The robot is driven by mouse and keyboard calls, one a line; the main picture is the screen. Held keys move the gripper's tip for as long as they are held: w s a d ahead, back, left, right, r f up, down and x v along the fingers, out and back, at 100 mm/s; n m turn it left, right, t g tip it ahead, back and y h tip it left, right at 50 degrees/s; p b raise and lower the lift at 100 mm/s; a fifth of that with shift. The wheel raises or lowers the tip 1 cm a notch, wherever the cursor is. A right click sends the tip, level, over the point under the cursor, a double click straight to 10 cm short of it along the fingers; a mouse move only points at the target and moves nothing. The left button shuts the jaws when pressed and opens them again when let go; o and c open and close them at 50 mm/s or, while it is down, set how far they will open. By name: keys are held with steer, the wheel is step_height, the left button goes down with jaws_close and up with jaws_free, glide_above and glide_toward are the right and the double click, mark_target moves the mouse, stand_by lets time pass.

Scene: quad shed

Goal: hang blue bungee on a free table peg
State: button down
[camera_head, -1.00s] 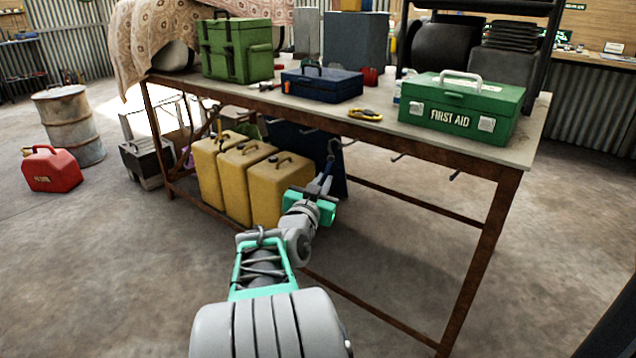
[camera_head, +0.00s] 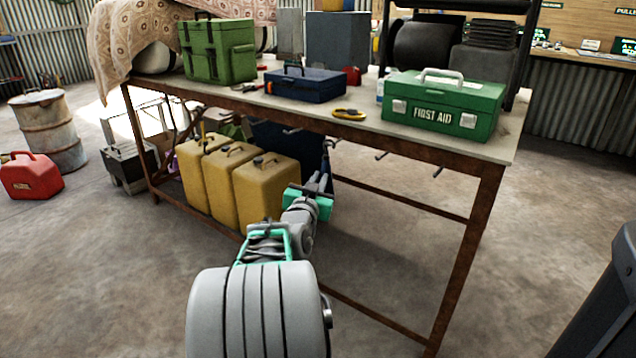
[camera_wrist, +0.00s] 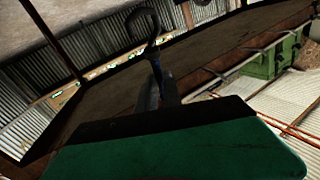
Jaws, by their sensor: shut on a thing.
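My gripper (camera_head: 323,182) is shut on the blue bungee, below the table's front edge. In the wrist view the blue bungee (camera_wrist: 157,68) shows as a small blue part between the fingers, with a dark open hook curving up above it. A middle peg (camera_head: 382,156) and a right peg (camera_head: 438,171) look empty. A left peg (camera_head: 292,131) is partly lost against dark things behind. I cannot see the hook touching any peg.
Yellow jerrycans (camera_head: 265,190) stand under the table, left of my gripper. A rusty table leg (camera_head: 465,260) stands at the right front. A green first aid box (camera_head: 445,108) and a blue toolbox (camera_head: 306,85) sit on top. Floor in front is clear.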

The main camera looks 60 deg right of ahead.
stand_by(0.4)
steer(key=c, duration=1.4)
jaws_free()
steer(key=shift+c, duration=0.2)
